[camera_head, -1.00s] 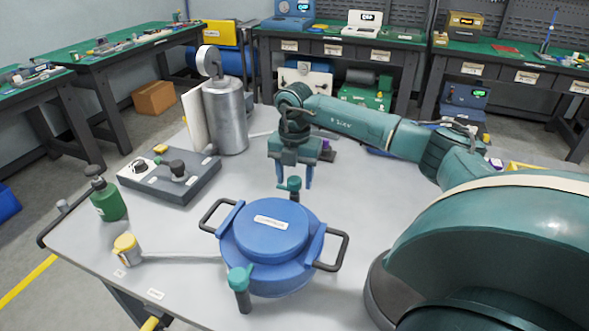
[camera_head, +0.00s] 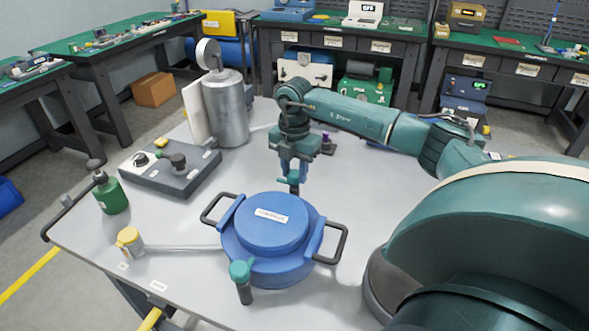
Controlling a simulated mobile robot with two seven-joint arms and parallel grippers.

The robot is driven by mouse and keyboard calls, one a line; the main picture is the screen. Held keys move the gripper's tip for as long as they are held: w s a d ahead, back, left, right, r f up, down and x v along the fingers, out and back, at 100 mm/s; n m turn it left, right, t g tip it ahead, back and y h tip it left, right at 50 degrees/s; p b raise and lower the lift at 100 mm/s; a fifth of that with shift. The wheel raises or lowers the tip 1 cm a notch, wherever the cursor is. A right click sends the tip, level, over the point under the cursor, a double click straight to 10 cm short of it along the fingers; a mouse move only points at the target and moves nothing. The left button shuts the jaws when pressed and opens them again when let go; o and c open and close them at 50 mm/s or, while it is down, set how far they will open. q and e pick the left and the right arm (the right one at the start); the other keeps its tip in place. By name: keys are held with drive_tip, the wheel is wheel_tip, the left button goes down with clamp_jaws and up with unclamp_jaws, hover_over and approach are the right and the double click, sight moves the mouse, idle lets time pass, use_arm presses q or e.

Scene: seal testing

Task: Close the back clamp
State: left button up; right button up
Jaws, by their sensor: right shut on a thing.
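A round blue vessel with a raised blue lid (camera_head: 270,226) and two dark side handles sits on the grey table. The back clamp (camera_head: 293,181), with a teal knob on a dark post, stands at the vessel's far edge. My right gripper (camera_head: 296,172) points down and is shut on the back clamp's teal knob. The front clamp (camera_head: 242,278) has a similar teal knob on a dark post and stands upright at the vessel's near edge. Its exact contact with the lid is hard to tell. My left gripper is not in view.
A grey control box (camera_head: 172,168) and a green bottle (camera_head: 110,193) stand at the left. A metal cylinder with a gauge (camera_head: 226,112) stands behind. A yellow-capped fitting (camera_head: 130,241) joins a hose to the vessel. A small purple-topped item (camera_head: 327,145) is behind my gripper.

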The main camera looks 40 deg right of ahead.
drive_tip(key=n, duration=1.6)
drive_tip(key=o, duration=0.9)
